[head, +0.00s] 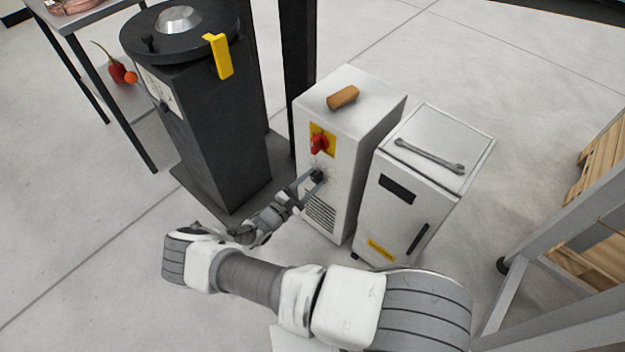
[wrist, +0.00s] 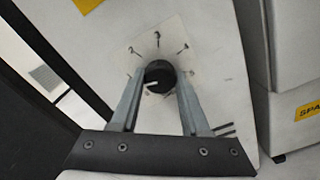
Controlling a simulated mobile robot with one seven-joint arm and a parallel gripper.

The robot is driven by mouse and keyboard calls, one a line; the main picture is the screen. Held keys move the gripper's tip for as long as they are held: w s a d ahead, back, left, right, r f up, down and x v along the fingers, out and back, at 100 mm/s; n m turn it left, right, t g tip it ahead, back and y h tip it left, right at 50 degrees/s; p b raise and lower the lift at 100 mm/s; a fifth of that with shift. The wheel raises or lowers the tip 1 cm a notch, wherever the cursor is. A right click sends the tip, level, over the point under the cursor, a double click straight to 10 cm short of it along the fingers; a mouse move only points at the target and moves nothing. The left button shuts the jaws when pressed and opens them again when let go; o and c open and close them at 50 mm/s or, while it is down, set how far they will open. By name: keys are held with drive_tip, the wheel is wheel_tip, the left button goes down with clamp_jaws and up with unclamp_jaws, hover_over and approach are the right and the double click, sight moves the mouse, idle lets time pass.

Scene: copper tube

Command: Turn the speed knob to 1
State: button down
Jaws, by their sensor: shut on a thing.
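The speed knob (wrist: 160,72) is a round black knob on the front of a white cabinet (head: 345,100). Printed marks and small numerals fan around its upper side in the wrist view; the numerals are too blurred to read surely. A short white pointer line on the knob points toward the left, slightly down. In the head view the knob (head: 318,175) sits below a red switch. My gripper (wrist: 160,80) is shut on the knob, one finger on each side. My gripper (head: 308,186) also shows in the head view at the cabinet front.
A red switch on a yellow plate (head: 321,141) sits just above the knob. A brown block (head: 343,97) lies on the cabinet top. A white unit with a wrench (head: 430,156) stands at right. A dark machine pedestal (head: 215,145) stands at left.

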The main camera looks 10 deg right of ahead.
idle(0.5)
drive_tip(key=shift+c, duration=1.9)
unclamp_jaws()
drive_tip(key=shift+a, duration=0.1)
drive_tip(key=p+v, duration=0.2)
drive_tip(key=v, duration=1.5)
drive_tip(key=shift+s, duration=0.15)
drive_tip(key=shift+r, duration=0.1)
